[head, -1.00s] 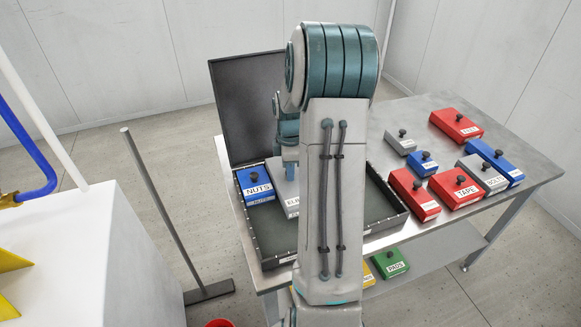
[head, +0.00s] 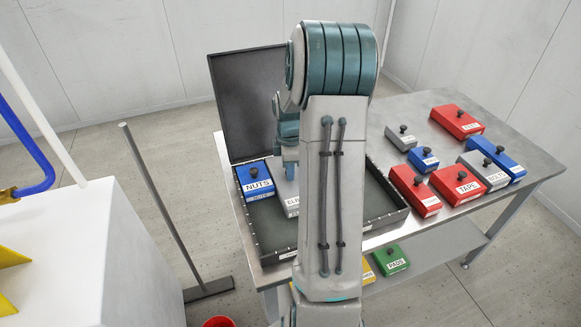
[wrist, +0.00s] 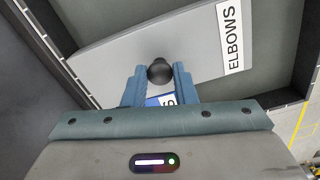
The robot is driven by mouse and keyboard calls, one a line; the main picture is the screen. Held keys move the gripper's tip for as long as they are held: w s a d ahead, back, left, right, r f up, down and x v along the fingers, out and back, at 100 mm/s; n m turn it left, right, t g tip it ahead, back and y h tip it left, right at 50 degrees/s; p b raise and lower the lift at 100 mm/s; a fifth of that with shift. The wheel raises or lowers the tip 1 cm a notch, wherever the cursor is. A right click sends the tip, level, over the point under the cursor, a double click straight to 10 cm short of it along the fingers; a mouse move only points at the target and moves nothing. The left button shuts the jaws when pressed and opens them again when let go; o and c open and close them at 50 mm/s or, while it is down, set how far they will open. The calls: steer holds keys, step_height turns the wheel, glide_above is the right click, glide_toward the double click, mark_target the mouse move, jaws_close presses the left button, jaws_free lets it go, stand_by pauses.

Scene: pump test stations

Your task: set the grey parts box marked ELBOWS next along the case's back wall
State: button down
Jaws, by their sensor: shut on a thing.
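The open dark case (head: 388,222) lies on the metal table with its lid up at the back. The grey parts box (head: 281,190) sits within the case's outline, right of the blue NUTS box (head: 254,183), partly hidden by my arm. The grey box also shows in the wrist view (wrist: 110,60), its ELBOWS label at the right end, turned at an angle to the case wall. My gripper (wrist: 160,76) is shut on its black knob. I cannot tell whether the box touches the case floor or the NUTS box.
The raised lid (head: 246,100) stands behind the case. Red, blue and grey boxes stand on the table's right, including red TAPE (head: 458,183). Green PADS (head: 391,260) and a yellow box are on the lower shelf. The case's right part shows bare floor.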

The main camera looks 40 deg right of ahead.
steer(key=shift+f, duration=0.35)
stand_by(0.5)
steer(key=c, duration=1.1)
jaws_free()
step_height(320, 180, up, 14)
steer(key=shift+b, duration=0.3)
steer(key=shift+a, duration=0.1)
